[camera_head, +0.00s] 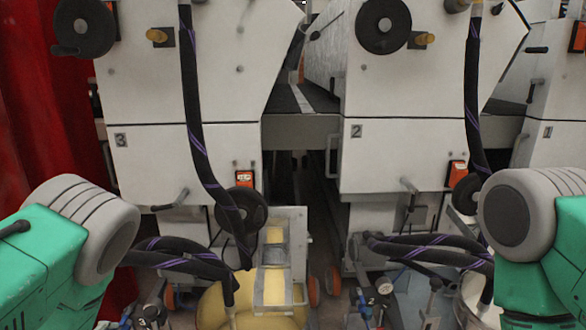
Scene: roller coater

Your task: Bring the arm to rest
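My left arm (60,240) comes in at the lower left, green with a large grey rounded joint cover. My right arm (540,230) comes in at the lower right with the same green and grey parts. Both arms are bent, with these joints in front of the machines. No gripper can be made out on either arm, so I cannot see whether they hold anything.
White machine units marked 3 (190,160), 2 (400,155) and 1 (550,140) stand ahead. Dark hoses (195,100) hang down and cross low between my arms. A yellow container (275,300) stands at bottom centre. A red curtain-like surface (45,110) is at left.

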